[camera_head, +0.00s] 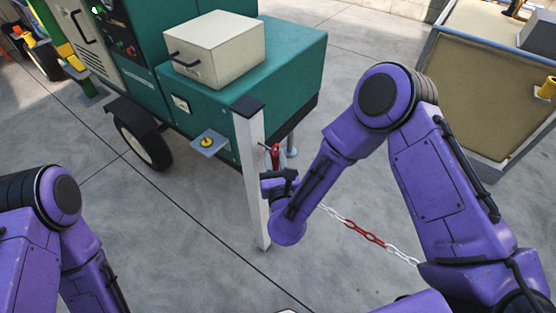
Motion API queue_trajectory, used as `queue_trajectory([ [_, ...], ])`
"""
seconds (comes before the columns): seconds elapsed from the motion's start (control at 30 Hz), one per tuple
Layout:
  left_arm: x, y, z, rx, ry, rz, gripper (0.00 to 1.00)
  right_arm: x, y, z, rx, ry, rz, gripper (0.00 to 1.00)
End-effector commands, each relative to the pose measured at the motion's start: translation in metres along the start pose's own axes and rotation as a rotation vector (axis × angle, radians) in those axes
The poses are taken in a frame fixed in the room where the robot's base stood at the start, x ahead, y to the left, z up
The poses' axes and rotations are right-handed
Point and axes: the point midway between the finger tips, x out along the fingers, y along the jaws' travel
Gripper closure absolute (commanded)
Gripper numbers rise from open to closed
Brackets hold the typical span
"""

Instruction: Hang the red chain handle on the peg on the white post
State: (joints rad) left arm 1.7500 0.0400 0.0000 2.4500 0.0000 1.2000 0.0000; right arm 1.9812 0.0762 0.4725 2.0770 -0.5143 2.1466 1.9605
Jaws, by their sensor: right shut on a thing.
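The white post (250,175) with a dark cap stands upright in the middle of the camera_head view. A small peg (263,146) sticks out from its right side. The red chain handle (276,155) shows beside the post, close to the peg. I cannot tell whether it touches the peg or is over it. My right gripper (276,174) is shut on the handle, just right of the post and below the peg. My right forearm hides part of the handle and chain. A red and white chain (365,233) runs from behind the forearm to the lower right. My left gripper is out of view.
A green wheeled unit (295,70) with a beige box (214,50) on top stands behind the post. A yellow button on a grey plate (208,142) juts out left of the post. A large beige bin (480,95) stands at right. Concrete floor is free at left.

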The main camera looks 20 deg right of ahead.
Motion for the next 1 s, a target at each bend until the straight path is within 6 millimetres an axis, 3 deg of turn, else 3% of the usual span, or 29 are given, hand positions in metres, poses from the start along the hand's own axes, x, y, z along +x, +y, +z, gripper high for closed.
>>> queue_trajectory([
  [1.0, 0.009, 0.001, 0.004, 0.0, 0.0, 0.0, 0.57, 0.016, 0.017, -0.001, 0.001, -0.004, 0.004, 1.0],
])
